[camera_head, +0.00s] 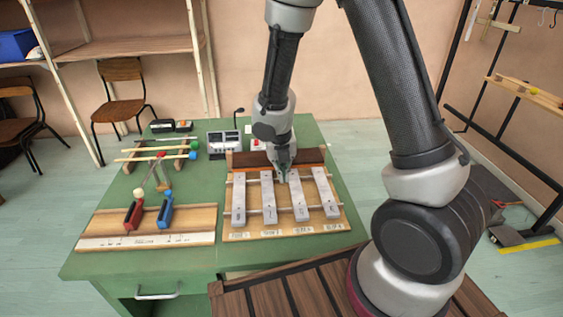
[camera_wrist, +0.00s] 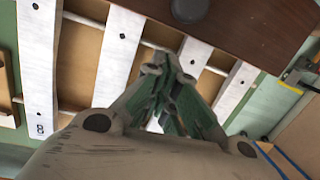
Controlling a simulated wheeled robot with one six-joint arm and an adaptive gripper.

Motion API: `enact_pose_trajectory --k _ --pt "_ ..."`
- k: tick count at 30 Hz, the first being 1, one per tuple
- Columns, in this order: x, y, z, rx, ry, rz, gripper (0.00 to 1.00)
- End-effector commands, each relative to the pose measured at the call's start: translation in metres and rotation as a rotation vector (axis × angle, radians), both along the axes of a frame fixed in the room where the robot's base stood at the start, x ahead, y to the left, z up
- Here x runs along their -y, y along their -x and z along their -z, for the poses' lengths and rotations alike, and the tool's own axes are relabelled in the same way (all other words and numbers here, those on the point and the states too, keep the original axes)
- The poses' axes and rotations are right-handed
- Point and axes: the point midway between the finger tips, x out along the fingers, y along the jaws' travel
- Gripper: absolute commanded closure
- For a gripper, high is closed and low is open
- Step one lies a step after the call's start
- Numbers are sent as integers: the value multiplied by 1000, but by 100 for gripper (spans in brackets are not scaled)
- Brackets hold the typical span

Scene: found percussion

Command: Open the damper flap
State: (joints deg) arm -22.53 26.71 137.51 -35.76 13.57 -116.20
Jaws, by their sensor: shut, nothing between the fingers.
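The damper flap (camera_head: 246,159) looks like a dark brown board along the back of a row of metal bars. In the wrist view the flap (camera_wrist: 258,30) fills the upper right and crosses some of the bars, with a dark round knob (camera_wrist: 190,8) at the top edge. I cannot tell how far it is tilted. My gripper (camera_head: 282,177) points down over the bars, just in front of the flap. In the wrist view my gripper (camera_wrist: 165,66) has its green-padded fingers shut and empty, near the flap's edge. Whether they touch anything is unclear.
The metal bars (camera_head: 269,205) lie on a wooden frame on the green table (camera_head: 145,258). To the left are a board with a red block (camera_head: 133,215) and a blue block (camera_head: 165,217), and a rack of mallets (camera_head: 160,155). A grey box (camera_head: 224,141) stands behind.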

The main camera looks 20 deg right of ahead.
Motion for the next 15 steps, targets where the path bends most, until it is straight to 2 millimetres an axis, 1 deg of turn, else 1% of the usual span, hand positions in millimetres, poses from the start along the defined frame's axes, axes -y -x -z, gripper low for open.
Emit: enact_pose_trajectory --k 2,6,15 --pt "1 1 11 -6 -1 -1 100" --pt "1 -11 0 3 -1 2 100" --pt "2 -27 -18 -1 -1 1 100"
